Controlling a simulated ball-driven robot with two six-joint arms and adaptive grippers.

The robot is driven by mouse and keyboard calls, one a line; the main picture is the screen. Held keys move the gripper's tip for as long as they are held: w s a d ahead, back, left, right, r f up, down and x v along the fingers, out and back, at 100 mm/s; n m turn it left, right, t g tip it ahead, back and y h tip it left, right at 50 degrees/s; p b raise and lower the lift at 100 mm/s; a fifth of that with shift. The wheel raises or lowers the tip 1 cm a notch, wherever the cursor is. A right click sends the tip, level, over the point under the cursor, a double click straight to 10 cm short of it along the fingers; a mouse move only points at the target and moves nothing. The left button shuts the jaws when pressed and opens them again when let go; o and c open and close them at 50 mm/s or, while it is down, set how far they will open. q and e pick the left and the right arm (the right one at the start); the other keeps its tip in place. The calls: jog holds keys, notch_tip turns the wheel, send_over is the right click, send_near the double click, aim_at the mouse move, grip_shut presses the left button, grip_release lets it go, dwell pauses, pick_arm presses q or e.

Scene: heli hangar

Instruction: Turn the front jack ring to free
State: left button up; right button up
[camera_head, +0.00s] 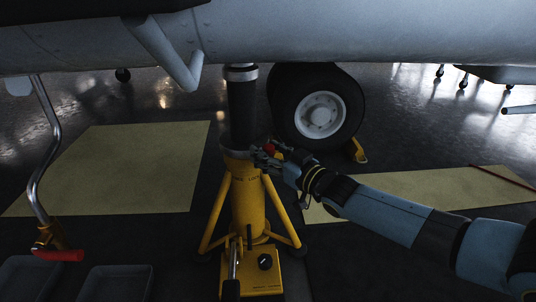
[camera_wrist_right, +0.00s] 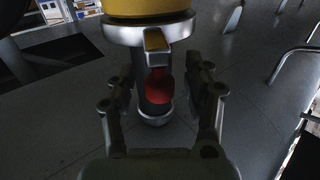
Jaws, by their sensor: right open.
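The yellow jack (camera_head: 249,203) stands upright under the aircraft's belly, with a dark ram rising from it. The jack's silver ring (camera_head: 232,153) is at the top of the yellow body. In the right wrist view the ring (camera_wrist_right: 122,33) carries a yellow lug with a red knob (camera_wrist_right: 160,86). My right gripper (camera_head: 262,155) is at the ring's right side. In the right wrist view its open fingers (camera_wrist_right: 163,90) stand on either side of the red knob, with a gap visible at each side. The ring's far side is hidden. My left gripper is not in view.
A black aircraft wheel (camera_head: 320,112) with a yellow chock (camera_head: 356,151) stands behind the jack at right. A bent metal tube (camera_head: 43,150) with a red grip is at left. Grey trays (camera_head: 115,284) lie at lower left. The pale mat (camera_head: 120,165) is clear.

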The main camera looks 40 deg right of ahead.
jog(key=shift+c, duration=0.3)
grip_shut()
dwell(0.3)
